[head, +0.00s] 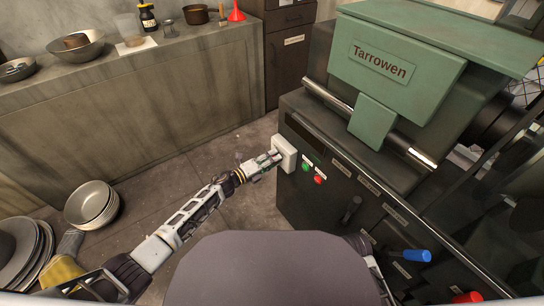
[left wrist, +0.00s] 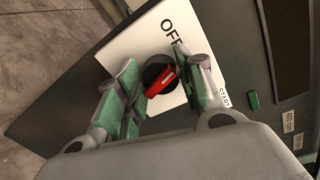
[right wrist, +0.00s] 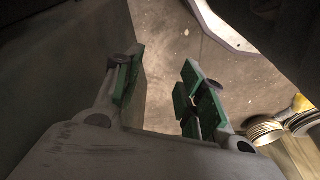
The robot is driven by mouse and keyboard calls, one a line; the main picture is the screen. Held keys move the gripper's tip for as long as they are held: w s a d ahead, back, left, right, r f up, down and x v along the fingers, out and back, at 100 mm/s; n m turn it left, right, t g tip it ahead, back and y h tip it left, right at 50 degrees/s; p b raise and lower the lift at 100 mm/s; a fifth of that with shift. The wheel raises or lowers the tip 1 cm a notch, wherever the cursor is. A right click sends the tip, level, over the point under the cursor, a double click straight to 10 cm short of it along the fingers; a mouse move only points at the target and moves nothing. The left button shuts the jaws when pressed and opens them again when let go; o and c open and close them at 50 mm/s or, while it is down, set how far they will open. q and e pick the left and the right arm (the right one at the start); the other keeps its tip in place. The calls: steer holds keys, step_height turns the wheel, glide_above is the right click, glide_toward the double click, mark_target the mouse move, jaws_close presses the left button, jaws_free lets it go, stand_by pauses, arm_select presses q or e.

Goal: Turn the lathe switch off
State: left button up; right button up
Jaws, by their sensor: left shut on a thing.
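The lathe (head: 385,65) is a green and dark grey machine marked "Tarrowen" at the right of the head view. Its switch box is a white plate (head: 286,152) on the cabinet's left edge. In the left wrist view the switch (left wrist: 159,82) is a black round knob with a red bar lying diagonally, on the white plate marked "OFF" at the top; a second label at right is partly hidden. My left gripper (head: 274,157) is at the plate, its green-padded fingers (left wrist: 158,85) shut on the knob. My right gripper (right wrist: 160,85) shows only in the right wrist view, open and empty.
A green button (head: 306,167) and a red button (head: 319,180) sit right of the switch. Blue (head: 417,256) and red (head: 467,297) handles stick out lower right. Stacked bowls (head: 91,204) stand on the floor at left. A counter (head: 130,95) with bowls and jars runs behind. The floor between is clear.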

arm_select(q)
steer(key=shift+w+a+n+p, duration=0.15)
steer(key=shift+n+p, duration=1.05)
steer(key=shift+n, duration=1.5)
arm_select(e)
steer(key=shift+g, duration=0.3)
steer(key=shift+s+d+f, duration=0.1)
steer(key=shift+d+f, duration=0.05)
steer(key=shift+f, duration=0.6)
steer(key=shift+s+d+f, duration=0.15)
steer(key=shift+d+f, duration=0.05)
steer(key=shift+f, duration=0.5)
steer(key=shift+s+d+f, duration=0.1)
steer(key=shift+d+f, duration=0.05)
steer(key=shift+f, duration=0.6)
arm_select(q)
steer(key=o, duration=1)
arm_select(e)
steer(key=shift+s, duration=0.1)
arm_select(q)
steer(key=v, duration=1.1)
steer(key=shift+a, duration=0.4)
